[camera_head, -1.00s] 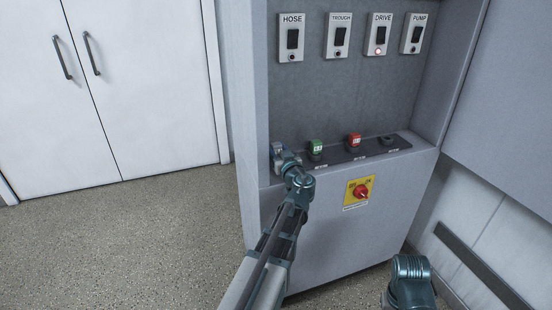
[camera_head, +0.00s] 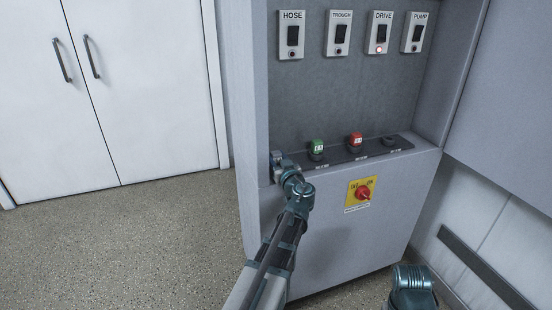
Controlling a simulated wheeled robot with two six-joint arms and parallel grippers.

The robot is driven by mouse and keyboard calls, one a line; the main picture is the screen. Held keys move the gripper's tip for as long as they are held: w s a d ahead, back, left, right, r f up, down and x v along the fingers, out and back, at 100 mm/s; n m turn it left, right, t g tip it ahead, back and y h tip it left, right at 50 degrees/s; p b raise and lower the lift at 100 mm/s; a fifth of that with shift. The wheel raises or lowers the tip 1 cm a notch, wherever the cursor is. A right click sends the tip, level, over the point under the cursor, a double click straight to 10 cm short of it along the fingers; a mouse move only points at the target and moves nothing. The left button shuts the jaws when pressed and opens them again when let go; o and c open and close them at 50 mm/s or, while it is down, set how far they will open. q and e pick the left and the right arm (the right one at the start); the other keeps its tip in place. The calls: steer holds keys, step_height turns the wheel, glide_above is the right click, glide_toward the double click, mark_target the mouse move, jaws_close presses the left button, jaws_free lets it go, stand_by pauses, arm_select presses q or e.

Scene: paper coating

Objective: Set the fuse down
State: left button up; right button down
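A green fuse (camera_head: 317,147) and a red fuse (camera_head: 355,141) stand upright on the dark socket strip (camera_head: 335,156) along the cabinet's ledge. The socket at the strip's right end (camera_head: 389,141) holds no coloured fuse. My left gripper (camera_head: 277,160) is at the left end of the ledge, left of the green fuse. Its fingers are small and partly hidden by my wrist, so I cannot tell whether they hold a fuse. My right gripper is out of view; only part of my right arm shows at the bottom right.
Above the ledge are four labelled switch plates, HOSE (camera_head: 292,35), TROUGH (camera_head: 338,34), DRIVE (camera_head: 379,33) and PUMP (camera_head: 413,33). DRIVE's lamp glows red. A red rotary switch on a yellow plate (camera_head: 361,193) is on the front panel. Open floor lies left.

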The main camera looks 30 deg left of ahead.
arm_select(q)
steer(key=o, duration=0.4)
steer(key=shift+r, duration=0.2)
steer(key=v, duration=1.2)
steer(key=shift+s, duration=0.1)
